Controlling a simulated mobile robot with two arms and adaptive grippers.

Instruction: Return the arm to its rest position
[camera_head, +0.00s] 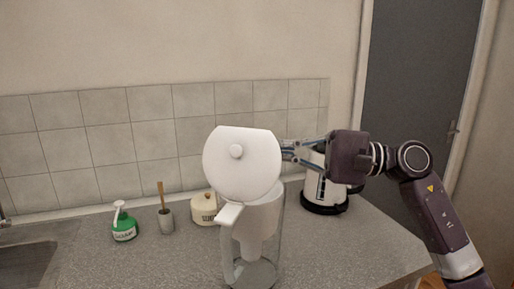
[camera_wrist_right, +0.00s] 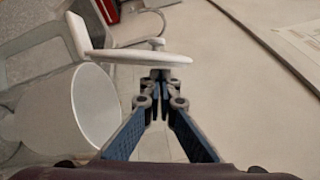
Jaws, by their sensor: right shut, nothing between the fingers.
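My right arm comes in from the right in the head view. Its gripper (camera_head: 287,150) is beside the right edge of a raised white round lid (camera_head: 240,165) on a clear jug (camera_head: 262,270) with a white inner container. In the right wrist view the shut, empty fingers (camera_wrist_right: 161,78) point at the lid (camera_wrist_right: 140,56), seen nearly edge-on. The tips are very close to it; I cannot tell whether they touch. The jug's round white opening (camera_wrist_right: 97,105) is at the left of the fingers. My left gripper is not in view.
A white and black kettle (camera_head: 325,190) stands behind and below my right gripper. A green bottle (camera_head: 124,228), a grey cup with a brush (camera_head: 167,220) and a cream pot (camera_head: 204,209) stand at the left. The tiled wall (camera_head: 150,130) is behind. The counter's front right is clear.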

